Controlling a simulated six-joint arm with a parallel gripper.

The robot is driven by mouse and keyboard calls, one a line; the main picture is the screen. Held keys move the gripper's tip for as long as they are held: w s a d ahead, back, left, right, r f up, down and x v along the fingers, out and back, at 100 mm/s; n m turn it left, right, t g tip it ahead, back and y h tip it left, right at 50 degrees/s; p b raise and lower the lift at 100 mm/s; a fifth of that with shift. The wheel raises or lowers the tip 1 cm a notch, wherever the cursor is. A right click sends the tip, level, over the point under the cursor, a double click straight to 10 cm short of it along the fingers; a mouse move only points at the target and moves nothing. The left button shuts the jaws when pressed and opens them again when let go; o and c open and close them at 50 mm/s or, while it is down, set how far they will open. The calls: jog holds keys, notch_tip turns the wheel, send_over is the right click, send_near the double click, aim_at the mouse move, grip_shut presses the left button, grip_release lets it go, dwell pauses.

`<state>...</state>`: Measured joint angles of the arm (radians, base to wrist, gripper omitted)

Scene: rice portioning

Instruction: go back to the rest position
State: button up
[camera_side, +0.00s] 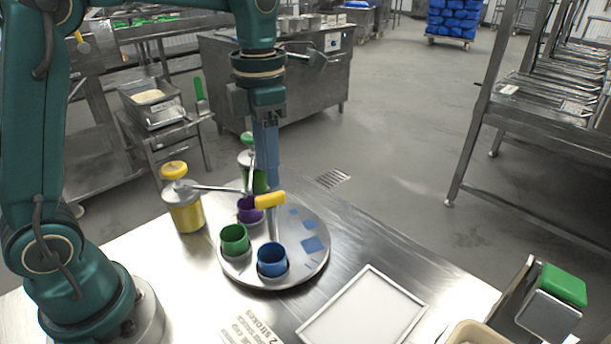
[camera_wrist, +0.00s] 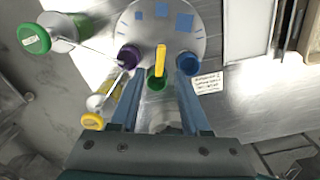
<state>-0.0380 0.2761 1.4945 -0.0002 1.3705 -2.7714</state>
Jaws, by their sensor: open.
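My gripper (camera_side: 272,182) points down above the round metal turntable (camera_side: 308,268) in the side view, its blue fingers near a yellow handle (camera_side: 270,200). In the wrist view my gripper (camera_wrist: 158,80) has its two fingers spread apart, with nothing seen held. There the yellow handle (camera_wrist: 161,60) shows beyond and between the fingertips; I cannot tell how close it is. A purple cup (camera_side: 249,212), a green cup (camera_side: 234,240) and a blue cup (camera_side: 272,260) stand on the turntable. They show in the wrist view too.
A yellow-topped pump jar (camera_side: 186,210) and a green-topped pump jar (camera_side: 250,172) stand beside the turntable, with thin spouts reaching toward it. A white framed panel (camera_side: 365,310) lies at the front right. A green-topped device (camera_side: 560,290) stands at the right edge.

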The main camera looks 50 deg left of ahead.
jog(key=shift+r, duration=0.1)
jog(key=s+r+m+t, duration=0.3)
jog(key=s+r+m, duration=0.2)
jog(key=s+m, duration=0.2)
jog(key=s+f+m+t, duration=0.1)
jog(key=s+f+m, duration=0.1)
jog(key=m, duration=1)
jog(key=s+d+f+m+t, duration=0.1)
jog(key=s+f+m, duration=0.2)
jog(key=m, duration=1)
jog(key=shift+t, duration=0.3)
